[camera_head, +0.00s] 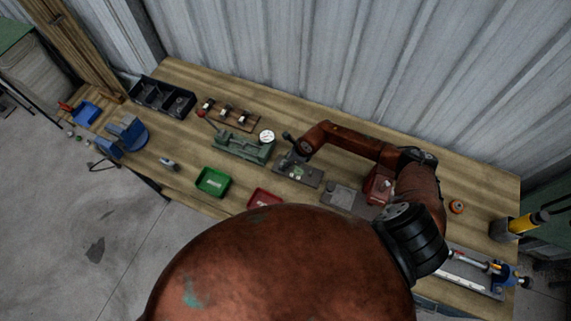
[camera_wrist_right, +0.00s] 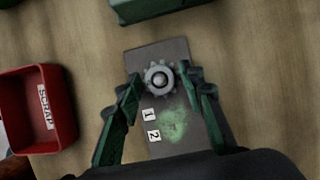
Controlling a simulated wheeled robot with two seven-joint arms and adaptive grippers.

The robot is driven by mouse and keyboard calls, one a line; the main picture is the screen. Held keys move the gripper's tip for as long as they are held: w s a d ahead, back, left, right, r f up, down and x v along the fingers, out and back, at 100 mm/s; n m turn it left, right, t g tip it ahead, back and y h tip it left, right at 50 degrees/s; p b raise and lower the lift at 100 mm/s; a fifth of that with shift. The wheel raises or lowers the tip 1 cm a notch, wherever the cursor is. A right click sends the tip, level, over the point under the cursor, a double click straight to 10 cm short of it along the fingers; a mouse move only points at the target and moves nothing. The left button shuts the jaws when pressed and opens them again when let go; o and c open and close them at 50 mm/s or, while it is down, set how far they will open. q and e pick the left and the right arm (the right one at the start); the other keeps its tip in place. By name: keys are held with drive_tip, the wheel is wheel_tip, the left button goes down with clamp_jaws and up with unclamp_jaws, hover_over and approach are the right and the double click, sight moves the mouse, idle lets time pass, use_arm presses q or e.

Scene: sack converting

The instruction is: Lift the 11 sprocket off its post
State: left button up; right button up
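A small grey toothed sprocket (camera_wrist_right: 149,86) sits around a round post (camera_wrist_right: 159,80) near the far end of a dark plate (camera_wrist_right: 155,55) in the right wrist view. My right gripper (camera_wrist_right: 159,75) is open, with one green-grey finger on each side of the sprocket. The right fingertip looks very close to its teeth; I cannot tell whether it touches. In the head view my right gripper (camera_head: 294,157) is over the same plate (camera_head: 305,177), and the sprocket cannot be made out. Tags 1 and 2 lie on the plate beside a green smudge. My left gripper is not in view.
A red SCRAP tray (camera_wrist_right: 72,125) stands left of the plate. In the head view a green tray (camera_head: 212,182), a green fixture with a dial (camera_head: 243,149) and a grey plate (camera_head: 343,196) are nearby. My own arm hides the bench front.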

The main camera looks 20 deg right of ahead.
clamp_jaws()
idle(0.4)
